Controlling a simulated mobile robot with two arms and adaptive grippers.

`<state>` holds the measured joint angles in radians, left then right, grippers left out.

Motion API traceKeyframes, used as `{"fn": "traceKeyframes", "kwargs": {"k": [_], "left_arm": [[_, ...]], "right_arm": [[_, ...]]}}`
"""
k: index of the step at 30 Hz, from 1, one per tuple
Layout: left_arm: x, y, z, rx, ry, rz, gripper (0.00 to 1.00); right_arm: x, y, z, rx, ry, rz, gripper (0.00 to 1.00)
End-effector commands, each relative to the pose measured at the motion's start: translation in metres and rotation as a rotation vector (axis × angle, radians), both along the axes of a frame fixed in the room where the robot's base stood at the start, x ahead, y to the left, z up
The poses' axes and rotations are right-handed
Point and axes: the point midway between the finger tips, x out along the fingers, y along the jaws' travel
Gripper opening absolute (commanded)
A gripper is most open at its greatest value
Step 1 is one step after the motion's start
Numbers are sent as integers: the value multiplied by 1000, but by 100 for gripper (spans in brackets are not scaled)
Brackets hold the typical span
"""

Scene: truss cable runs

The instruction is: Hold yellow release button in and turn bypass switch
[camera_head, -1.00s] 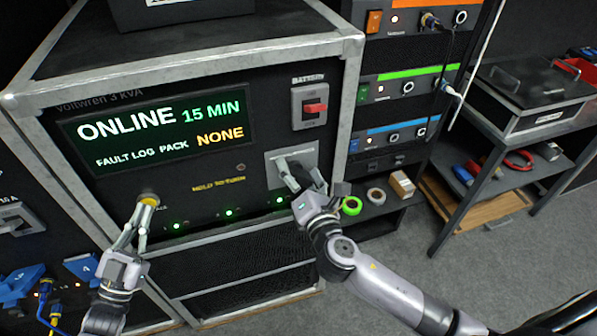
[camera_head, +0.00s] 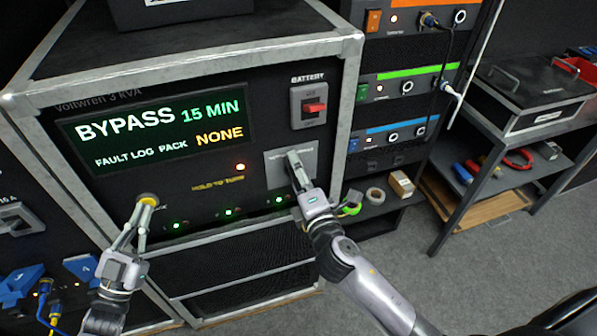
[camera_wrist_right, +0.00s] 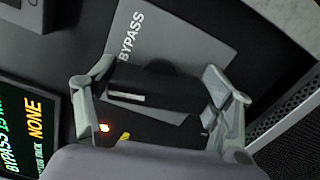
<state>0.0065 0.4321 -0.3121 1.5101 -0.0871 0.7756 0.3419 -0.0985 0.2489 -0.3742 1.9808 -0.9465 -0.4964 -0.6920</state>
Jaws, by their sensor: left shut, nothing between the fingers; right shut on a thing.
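The yellow release button (camera_head: 148,199) is on the lower left of the UPS front panel. My left gripper (camera_head: 143,206) is shut and empty, its fingertips against the button's face. The bypass switch sits on a grey plate (camera_head: 279,172) at the panel's lower right. My right gripper (camera_head: 294,160) is shut on its knob and covers most of it in the head view. In the right wrist view the black knob (camera_wrist_right: 155,90) lies between the two fingers, beside the word BYPASS. The display (camera_head: 160,130) reads BYPASS, 15 MIN, fault log pack NONE.
An orange lamp (camera_head: 240,167) glows above the HOLD TO TURN label. A red battery switch (camera_head: 314,107) is above the bypass plate. A rack with cabled units (camera_head: 405,85) stands to the right, and a metal shelf (camera_head: 470,150) beyond it. Grey floor is open at lower right.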

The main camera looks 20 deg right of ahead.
Motion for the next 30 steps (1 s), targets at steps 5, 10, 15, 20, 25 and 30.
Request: {"fn": "traceKeyframes", "kwargs": {"k": [5, 10, 15, 20, 25, 30], "left_arm": [[0, 0, 0, -1, 0, 1, 0], [0, 0, 0, -1, 0, 1, 0], [0, 0, 0, -1, 0, 1, 0], [0, 0, 0, -1, 0, 1, 0], [0, 0, 0, -1, 0, 1, 0], [0, 0, 0, -1, 0, 1, 0]], "right_arm": [[0, 0, -2, 172, 2, -2, 47], [0, 0, -3, 333, 1, -1, 47], [0, 0, -4, 495, 1, -1, 47], [0, 1, -5, 642, 1, -1, 47], [0, 1, -6, 780, 1, -1, 47], [0, 2, -7, 889, 0, 0, 47]]}}
